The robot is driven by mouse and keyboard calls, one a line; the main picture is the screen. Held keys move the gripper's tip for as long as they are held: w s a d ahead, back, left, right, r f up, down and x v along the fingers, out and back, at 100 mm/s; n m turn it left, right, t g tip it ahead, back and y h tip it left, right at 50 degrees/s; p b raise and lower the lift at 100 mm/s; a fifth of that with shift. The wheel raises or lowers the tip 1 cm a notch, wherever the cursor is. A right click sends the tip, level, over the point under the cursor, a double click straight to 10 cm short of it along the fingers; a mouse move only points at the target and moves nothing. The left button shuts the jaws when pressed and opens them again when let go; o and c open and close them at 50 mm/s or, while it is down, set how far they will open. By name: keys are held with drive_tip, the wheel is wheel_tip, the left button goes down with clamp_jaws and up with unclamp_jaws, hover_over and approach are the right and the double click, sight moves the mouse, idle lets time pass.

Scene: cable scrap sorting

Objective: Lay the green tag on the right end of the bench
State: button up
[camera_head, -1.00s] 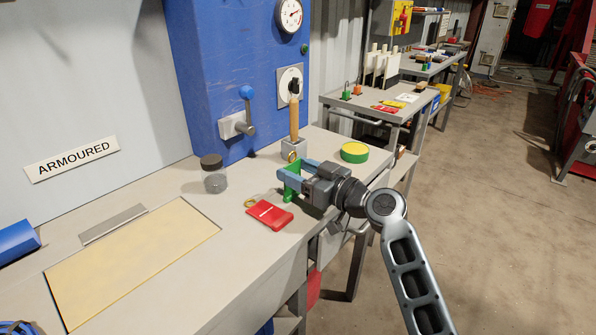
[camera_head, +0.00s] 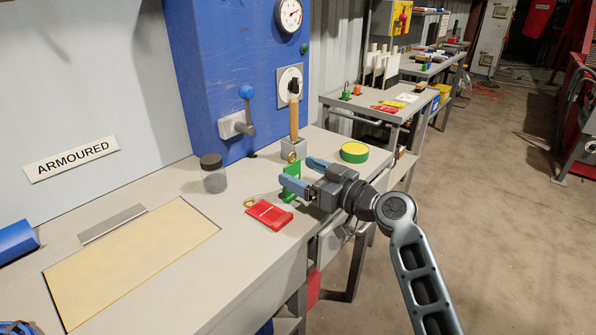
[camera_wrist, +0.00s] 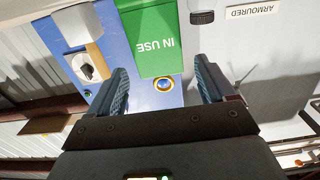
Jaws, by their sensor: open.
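The green tag (camera_head: 291,180) stands upright near the bench's front edge, with a brass ring (camera_head: 291,157) at its top. It also shows in the wrist view (camera_wrist: 156,40), face on, with "IN USE" printed in white. My gripper (camera_head: 297,170) is open, one finger on each side of the tag's line. In the wrist view nothing is held between the fingers (camera_wrist: 160,90), and the tag is beyond the fingertips. I cannot tell whether the tag's lower edge touches the bench (camera_head: 190,197).
A red tag (camera_head: 269,214) lies flat nearer me. A green and yellow round tin (camera_head: 354,152) stands near the bench's far end. A wooden-handled tool (camera_head: 294,122) stands in a grey block (camera_head: 293,147). A dark-lidded jar (camera_head: 214,178) stands by the blue panel (camera_head: 225,75).

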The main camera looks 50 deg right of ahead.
drive_tip(key=s+b, duration=0.2)
drive_tip(key=s, duration=0.8)
drive_tip(key=s+a+f+m+g+h, duration=0.3)
drive_tip(key=s+a+f+g, duration=0.1)
drive_tip(key=s+a+f, duration=0.8)
drive_tip(key=s+a+r+n+y, duration=0.1)
drive_tip(key=s+a+r, duration=0.2)
drive_tip(key=s+a, duration=0.2)
drive_tip(key=s+a+r+n+y, duration=0.1)
drive_tip(key=s+a+r, duration=0.2)
drive_tip(key=s, duration=0.7)
drive_tip(key=shift+a+n+t, duration=0.3)
drive_tip(key=shift+a+t, duration=0.1)
drive_tip(key=shift+a, duration=0.5)
